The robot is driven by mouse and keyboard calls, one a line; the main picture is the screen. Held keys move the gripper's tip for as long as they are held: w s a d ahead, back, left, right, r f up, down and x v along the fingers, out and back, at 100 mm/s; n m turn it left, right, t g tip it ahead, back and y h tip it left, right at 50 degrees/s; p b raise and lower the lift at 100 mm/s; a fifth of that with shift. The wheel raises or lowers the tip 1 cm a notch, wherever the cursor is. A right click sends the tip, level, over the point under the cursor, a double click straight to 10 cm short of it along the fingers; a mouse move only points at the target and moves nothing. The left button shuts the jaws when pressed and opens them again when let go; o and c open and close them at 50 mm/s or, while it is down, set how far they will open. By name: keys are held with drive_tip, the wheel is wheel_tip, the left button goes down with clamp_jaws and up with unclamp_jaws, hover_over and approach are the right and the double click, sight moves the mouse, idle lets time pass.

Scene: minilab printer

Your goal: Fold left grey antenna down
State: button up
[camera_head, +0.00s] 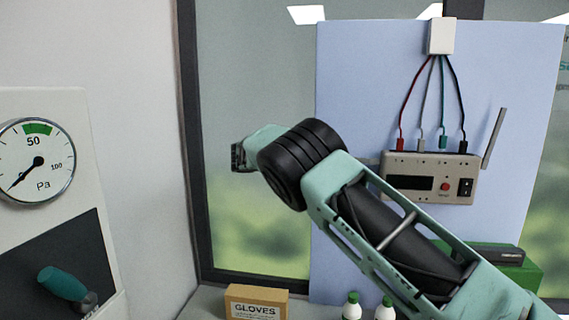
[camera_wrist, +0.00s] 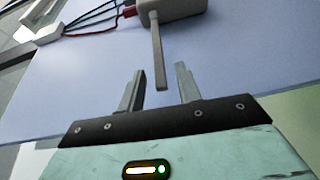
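A beige device (camera_head: 430,178) with a dark screen is mounted on a pale blue panel (camera_head: 366,75). Its right grey antenna (camera_head: 494,138) points up, tilted slightly right. A short piece of the left grey antenna (camera_head: 369,161) shows at the device's left side, roughly level; my arm hides the rest. In the wrist view, the left antenna (camera_wrist: 158,55) runs from the device (camera_wrist: 172,8) toward my gripper (camera_wrist: 160,67). The fingers are open, and the antenna's free end appears between them with gaps on both sides. Depth is unclear. My fingertips cannot be made out in the head view.
Red, grey, green and black cables run from a white box (camera_head: 440,36) to the device's top. Below are a gloves box (camera_head: 256,303), white bottles with green caps (camera_head: 352,308) and a green block (camera_head: 522,275). A gauge (camera_head: 36,160) is at left.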

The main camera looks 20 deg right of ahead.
drive_tip(key=p+v, duration=0.4)
drive_tip(key=v, duration=0.8)
drive_tip(key=shift+a, duration=0.4)
drive_tip(key=shift+w, duration=0.1)
